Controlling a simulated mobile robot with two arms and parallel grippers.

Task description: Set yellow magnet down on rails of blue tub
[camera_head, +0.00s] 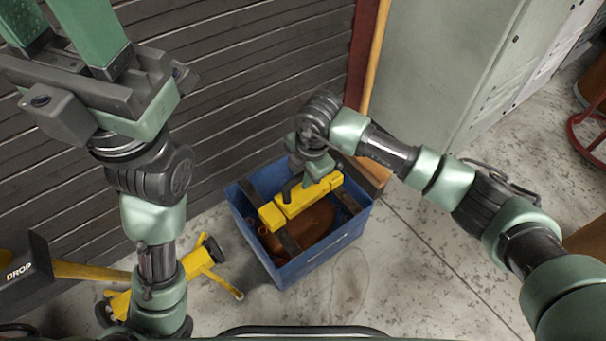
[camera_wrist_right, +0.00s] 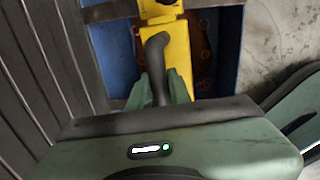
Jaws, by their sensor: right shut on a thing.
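The yellow magnet (camera_head: 305,201) is a long bar with a dark curved handle, seen over the blue tub (camera_head: 325,256) in the head view. My right gripper (camera_head: 318,170) is shut on the magnet's handle from above. Two dark rails cross the tub, a left one (camera_head: 288,242) and a right one (camera_head: 349,202). The magnet's ends lie over the rails; I cannot tell whether they touch. The wrist view shows the magnet (camera_wrist_right: 178,58), its dark handle and a dark rail (camera_wrist_right: 108,12). My left gripper (camera_head: 55,35) is raised at upper left, its fingers apart and empty.
Brown material (camera_head: 308,228) lies inside the tub. A slatted dark wall (camera_head: 230,90) is behind it, and a grey cabinet (camera_head: 435,70) stands at upper right. A yellow wheeled thing (camera_head: 200,262) and a dark box marked DROP (camera_head: 25,268) are left. Floor right of the tub is clear.

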